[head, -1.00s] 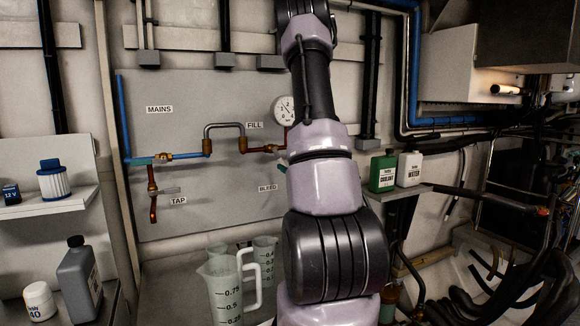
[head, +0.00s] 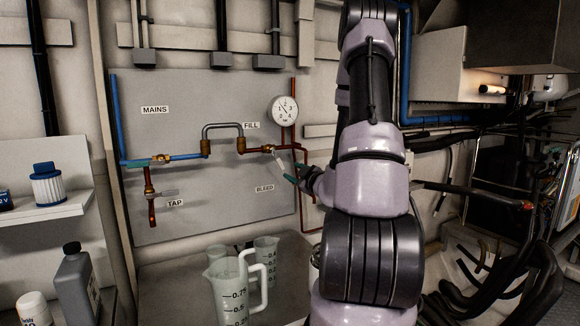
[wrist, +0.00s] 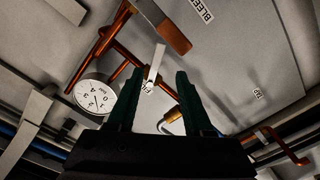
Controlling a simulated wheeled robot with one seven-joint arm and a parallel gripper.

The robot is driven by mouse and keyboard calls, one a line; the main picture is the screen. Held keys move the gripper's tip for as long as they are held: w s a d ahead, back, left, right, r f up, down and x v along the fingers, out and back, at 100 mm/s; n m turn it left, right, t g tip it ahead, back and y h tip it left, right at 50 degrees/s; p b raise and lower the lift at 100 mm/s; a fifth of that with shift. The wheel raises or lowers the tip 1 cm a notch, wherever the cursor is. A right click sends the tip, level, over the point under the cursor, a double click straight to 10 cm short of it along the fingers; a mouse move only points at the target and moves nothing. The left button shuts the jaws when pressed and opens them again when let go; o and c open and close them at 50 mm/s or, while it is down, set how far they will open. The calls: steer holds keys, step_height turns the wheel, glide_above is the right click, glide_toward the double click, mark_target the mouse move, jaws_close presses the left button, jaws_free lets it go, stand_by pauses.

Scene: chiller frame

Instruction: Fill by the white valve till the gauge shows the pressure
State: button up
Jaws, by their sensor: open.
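The white valve lever (head: 281,161) hangs down and slightly right from the brass fill valve (head: 268,149) under the FILL label. In the wrist view the white lever (wrist: 154,64) appears between and just beyond my green fingertips. My gripper (head: 296,174) is open in front of the board, close to the lever's lower end; I cannot tell whether it touches. The round white gauge (head: 284,110) is above the valve, and also left of my fingers in the wrist view (wrist: 95,95). Its dial has marks up to 4; the needle's exact reading is too small to tell.
The BLEED label (head: 264,188) is below the fill valve. A copper-coloured bar (wrist: 160,25) lies near my fingers in the wrist view. The tap (head: 151,193) and blue mains pipe (head: 117,118) are left. Measuring jugs (head: 229,287) stand on the bench below.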

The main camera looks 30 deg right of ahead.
mark_target(281, 165)
steer(key=w+m, duration=0.1)
steer(key=w, duration=0.4)
steer(key=w+m, duration=0.1)
steer(key=w, duration=0.4)
steer(key=shift+w, duration=0.3)
jaws_close()
stand_by(1.2)
